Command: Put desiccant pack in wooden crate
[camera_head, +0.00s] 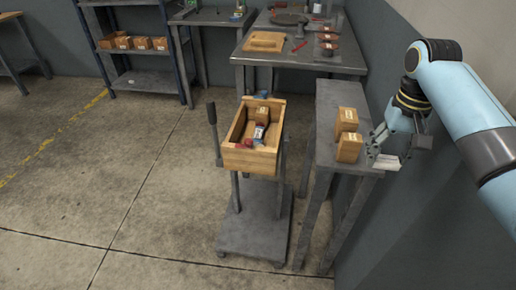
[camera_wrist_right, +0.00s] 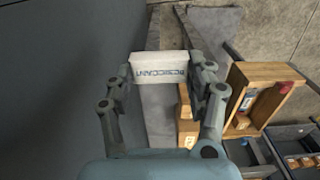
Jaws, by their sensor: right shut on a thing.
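The desiccant pack, a white block with dark lettering, shows in the right wrist view (camera_wrist_right: 158,63) and in the head view (camera_head: 387,162). My right gripper (camera_head: 383,150) is shut on it, with a finger on each side in the wrist view. It holds the pack by the near right edge of the narrow grey table. The wooden crate (camera_head: 248,162) stands on a grey wheeled stand to the left, apart from the gripper. It holds a small carton, a dark bottle with a pale label and a red item. The crate also shows at right in the wrist view (camera_wrist_right: 262,73). My left gripper is out of view.
Two brown cartons (camera_head: 349,148) stand on the narrow grey table (camera_head: 326,100) between gripper and crate. A gap separates that table from the crate's stand (camera_head: 254,222). A larger workbench (camera_head: 300,61) stands behind. A grey wall is close on the right.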

